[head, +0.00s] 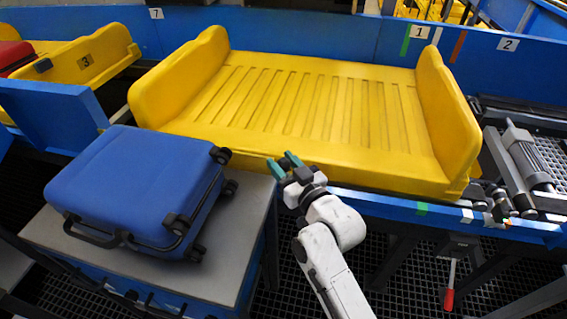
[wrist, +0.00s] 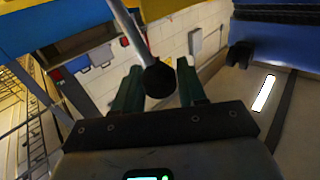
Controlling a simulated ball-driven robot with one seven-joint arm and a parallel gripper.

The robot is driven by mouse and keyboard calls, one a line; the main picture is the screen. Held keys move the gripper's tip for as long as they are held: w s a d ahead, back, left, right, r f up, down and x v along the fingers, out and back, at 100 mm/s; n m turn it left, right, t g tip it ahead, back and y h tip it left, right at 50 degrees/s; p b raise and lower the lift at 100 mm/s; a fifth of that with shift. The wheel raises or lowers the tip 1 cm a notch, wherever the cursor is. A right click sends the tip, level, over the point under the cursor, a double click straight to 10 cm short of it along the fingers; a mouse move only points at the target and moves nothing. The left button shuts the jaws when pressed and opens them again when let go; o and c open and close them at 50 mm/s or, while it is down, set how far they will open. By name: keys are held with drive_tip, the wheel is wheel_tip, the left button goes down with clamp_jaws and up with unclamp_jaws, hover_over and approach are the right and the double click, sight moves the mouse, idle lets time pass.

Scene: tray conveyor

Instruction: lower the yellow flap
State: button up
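A large yellow tray (head: 310,105) with raised left and right end walls sits on the blue conveyor frame in the head view. I cannot tell which part of it is a separate flap. My gripper (head: 288,162) is at the tray's near edge, left of its middle, with its green fingers pointing up and left. In the wrist view my gripper (wrist: 158,75) is open, its two green fingers apart. A grey rod with a black ball knob (wrist: 161,79) shows between the fingers. I cannot tell whether they touch it.
A blue suitcase (head: 138,185) lies on a grey-topped stand (head: 225,275) left of my arm. A red-handled lever (head: 448,297) hangs below the conveyor at right. Rollers (head: 530,160) lie right of the tray. Another yellow tray (head: 100,55) stands at upper left.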

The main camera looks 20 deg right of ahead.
clamp_jaws()
drive_tip(key=shift+w+r, duration=0.1)
